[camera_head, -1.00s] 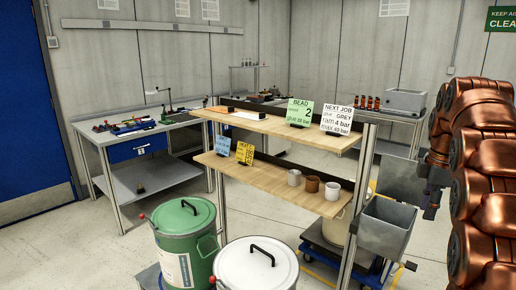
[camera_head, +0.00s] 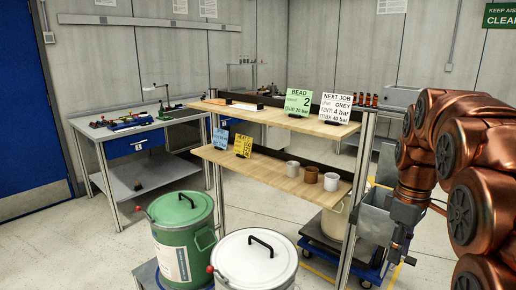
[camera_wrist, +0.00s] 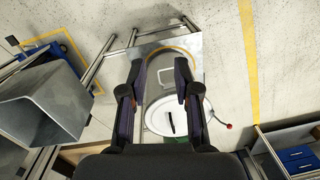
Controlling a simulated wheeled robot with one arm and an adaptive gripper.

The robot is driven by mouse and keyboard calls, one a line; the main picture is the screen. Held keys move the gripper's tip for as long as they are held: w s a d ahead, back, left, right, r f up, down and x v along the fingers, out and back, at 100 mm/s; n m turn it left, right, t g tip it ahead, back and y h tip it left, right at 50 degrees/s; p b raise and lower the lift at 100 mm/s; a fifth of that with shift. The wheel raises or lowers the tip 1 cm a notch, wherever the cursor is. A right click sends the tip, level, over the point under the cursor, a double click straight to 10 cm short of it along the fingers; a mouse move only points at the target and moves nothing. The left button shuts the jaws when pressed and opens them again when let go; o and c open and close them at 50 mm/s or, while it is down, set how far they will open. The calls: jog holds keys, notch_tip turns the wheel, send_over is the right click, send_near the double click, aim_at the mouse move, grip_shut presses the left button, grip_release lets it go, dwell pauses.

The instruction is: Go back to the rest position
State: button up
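My copper-coloured arm fills the right side of the head view. My gripper (camera_head: 398,252) points down there, in front of the grey bin (camera_head: 375,218) on the right of the shelf rack. In the wrist view my gripper (camera_wrist: 158,72) has its two dark fingers apart with nothing between them. Below and beyond the fingers is a drum with a white lid (camera_wrist: 188,112) and a dark handle. In the head view the same kind of white-lidded drum (camera_head: 238,262) stands in the front, left of my gripper.
The wooden-shelf rack (camera_head: 270,174) carries signs and several cups. A green drum (camera_head: 182,232) stands left of the white-lidded one. A workbench (camera_head: 125,132) is behind on the left. A grey bin (camera_wrist: 55,118) is close on the left in the wrist view. Floor at far left is clear.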

jog(key=s+a+f+m+g+b, duration=0.1)
jog(key=s+a+f+m+b, duration=0.4)
jog(key=s+f, duration=0.7)
jog(key=s+a+f+m+g+b, duration=0.1)
jog(key=s+a+f+m, duration=0.2)
jog(key=s+a+f, duration=0.8)
jog(key=s+d+r+p, duration=0.1)
jog(key=d+r+p, duration=0.1)
jog(key=r+p, duration=0.6)
jog(key=s+d+r+t+p, duration=0.1)
jog(key=d+r+p, duration=0.1)
jog(key=r+p, duration=0.6)
notch_tip(320, 180, up, 5)
jog(key=shift+s+f, duration=0.1)
jog(key=shift+s, duration=0.3)
